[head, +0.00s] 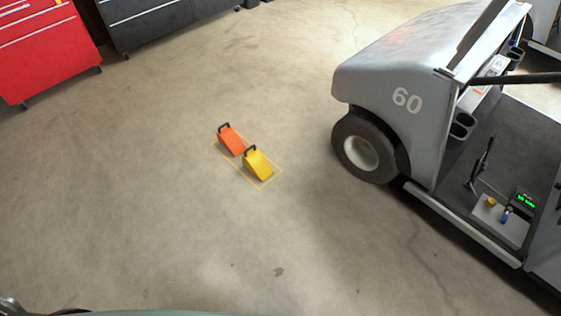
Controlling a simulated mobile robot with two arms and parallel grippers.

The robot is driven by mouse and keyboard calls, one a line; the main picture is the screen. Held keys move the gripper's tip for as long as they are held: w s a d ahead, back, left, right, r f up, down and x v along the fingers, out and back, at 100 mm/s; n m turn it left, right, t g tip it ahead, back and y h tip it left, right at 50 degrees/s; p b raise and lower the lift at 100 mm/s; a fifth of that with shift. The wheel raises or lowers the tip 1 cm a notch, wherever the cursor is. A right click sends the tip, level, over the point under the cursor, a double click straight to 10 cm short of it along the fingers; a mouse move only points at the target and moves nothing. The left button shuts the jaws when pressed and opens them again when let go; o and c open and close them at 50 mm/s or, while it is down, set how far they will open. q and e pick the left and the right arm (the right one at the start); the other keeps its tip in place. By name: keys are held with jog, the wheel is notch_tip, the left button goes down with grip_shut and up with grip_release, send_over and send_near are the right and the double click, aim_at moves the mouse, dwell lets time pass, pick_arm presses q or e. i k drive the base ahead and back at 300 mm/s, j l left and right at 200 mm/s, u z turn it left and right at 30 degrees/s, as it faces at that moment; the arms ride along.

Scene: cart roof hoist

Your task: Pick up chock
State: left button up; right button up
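Two wedge-shaped chocks with dark handles stand on the concrete floor in the head view, left of the cart's wheel. The orange chock (231,141) is at the upper left and the yellow chock (257,165) is just to its lower right. They stand close together on a yellow outlined rectangle (263,184) marked on the floor. Neither gripper can be seen in this view, and nothing is holding the chocks.
A grey cart (385,75) marked 60 stands at the right, its wheel (364,147) near the chocks. A red cabinet (45,60) and a dark cabinet (150,28) stand at the upper left. The floor (130,200) around the chocks is clear.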

aim_at(254, 159)
jog(key=i+j+z, duration=0.15)
jog(key=j+z, duration=0.15)
jog(key=i+j+z, duration=0.15)
jog(key=j+z, duration=0.2)
jog(key=i+j+z, duration=0.1)
jog(key=j+z, duration=0.2)
jog(key=i+j+z, duration=0.15)
jog(key=j+z, duration=0.15)
jog(key=j, duration=1.25)
jog(key=j+z, duration=0.25)
jog(key=j, duration=1.25)
